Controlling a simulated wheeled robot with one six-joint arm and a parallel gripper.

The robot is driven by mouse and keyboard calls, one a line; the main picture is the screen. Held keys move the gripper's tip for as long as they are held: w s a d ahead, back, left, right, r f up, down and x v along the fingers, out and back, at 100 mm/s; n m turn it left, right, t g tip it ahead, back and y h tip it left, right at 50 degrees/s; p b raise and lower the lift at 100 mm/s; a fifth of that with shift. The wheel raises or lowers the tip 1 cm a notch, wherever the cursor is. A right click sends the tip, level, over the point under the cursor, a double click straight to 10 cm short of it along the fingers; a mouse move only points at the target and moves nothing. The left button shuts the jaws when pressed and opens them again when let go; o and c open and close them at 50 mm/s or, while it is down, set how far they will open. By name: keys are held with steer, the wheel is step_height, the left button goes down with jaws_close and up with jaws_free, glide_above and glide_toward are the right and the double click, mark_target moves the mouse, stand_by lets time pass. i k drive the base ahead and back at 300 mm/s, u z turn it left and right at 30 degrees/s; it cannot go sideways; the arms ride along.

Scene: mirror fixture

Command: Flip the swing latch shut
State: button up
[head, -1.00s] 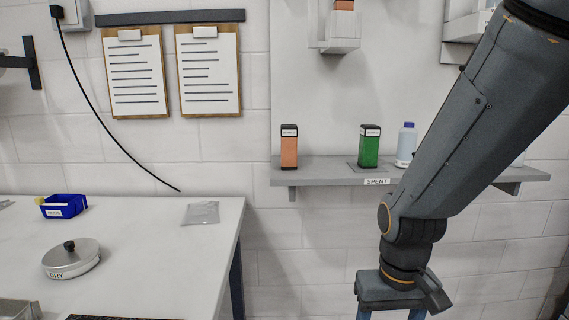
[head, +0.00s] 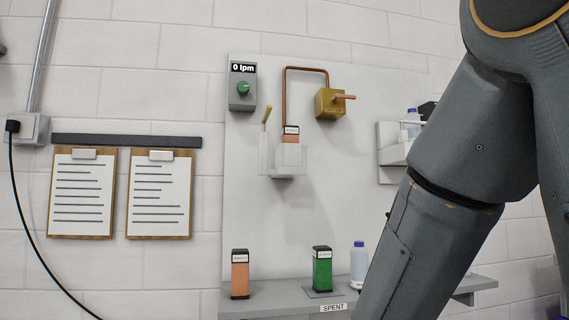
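A white holder (head: 283,158) is mounted on the wall panel, with an orange cartridge (head: 291,134) in it, only its upper part showing. A thin tan lever (head: 265,116) stands up at the holder's left side, slightly tilted; it looks like the swing latch, standing open, away from the cartridge. A copper pipe (head: 307,69) bends over from the cartridge's top to a brass valve block (head: 331,103) with a copper handle. My arm crosses the right side and runs down out of the picture; my gripper is out of view.
A shelf (head: 272,298) labelled SPENT holds an orange cartridge (head: 240,273), a green cartridge (head: 322,268) and a white-and-blue bottle (head: 358,263). A grey box (head: 242,89) reads 0 lpm. Two clipboards (head: 120,195) hang left. The space before the holder looks clear.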

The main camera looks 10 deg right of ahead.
mark_target(269, 108)
steer(key=u, duration=0.35)
steer(key=k, duration=0.8)
steer(key=u, duration=0.55)
steer(key=k, duration=0.55)
steer(key=z, duration=0.25)
steer(key=i, duration=0.55)
steer(key=z, duration=0.85)
steer(key=i, duration=1)
steer(key=u, duration=0.25)
